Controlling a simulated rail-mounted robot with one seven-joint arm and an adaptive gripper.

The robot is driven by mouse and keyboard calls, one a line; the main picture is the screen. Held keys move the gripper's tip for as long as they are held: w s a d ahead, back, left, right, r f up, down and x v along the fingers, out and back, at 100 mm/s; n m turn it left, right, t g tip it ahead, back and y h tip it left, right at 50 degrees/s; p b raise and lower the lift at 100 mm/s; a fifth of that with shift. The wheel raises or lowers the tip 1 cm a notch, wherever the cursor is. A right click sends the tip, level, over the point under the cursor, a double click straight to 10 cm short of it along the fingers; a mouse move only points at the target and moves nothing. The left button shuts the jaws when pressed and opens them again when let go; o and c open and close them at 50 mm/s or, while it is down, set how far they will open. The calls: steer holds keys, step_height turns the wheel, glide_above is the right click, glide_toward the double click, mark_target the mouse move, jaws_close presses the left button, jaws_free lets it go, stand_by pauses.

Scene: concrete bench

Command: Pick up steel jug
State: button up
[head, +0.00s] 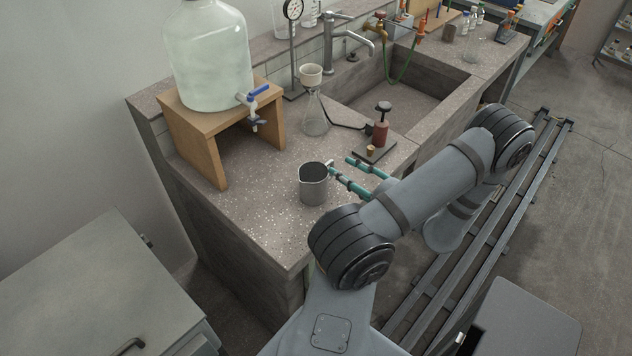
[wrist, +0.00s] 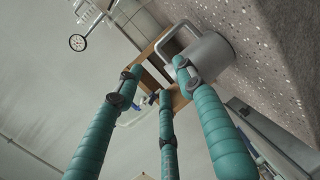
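The steel jug (head: 313,188) stands upright on the near part of the speckled bench, its dark open mouth facing up. In the wrist view the jug (wrist: 212,60) is at the upper right, with its squared handle (wrist: 170,32) pointing left. My gripper (head: 341,166) has teal fingers and comes in from the right at the jug's handle side. In the wrist view my gripper (wrist: 157,78) has its fingers spread with nothing held between them. One fingertip overlaps the jug near the handle; I cannot tell whether it touches. In the head view the handle is mostly hidden by a finger.
A big glass bottle with a blue tap (head: 258,92) stands on a wooden stand (head: 205,150) behind left. A flask with a funnel (head: 315,115) and a red hand pump (head: 380,132) stand behind the jug. A sink (head: 400,100) lies farther back. Bench in front is clear.

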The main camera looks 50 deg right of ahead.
mark_target(327, 163)
steer(key=x, duration=0.4)
steer(key=p+x, duration=0.1)
steer(key=shift+w+f, duration=0.35)
steer(key=shift+f, duration=0.05)
steer(key=shift+d, duration=0.1)
steer(key=shift+c, duration=1.1)
jaws_close()
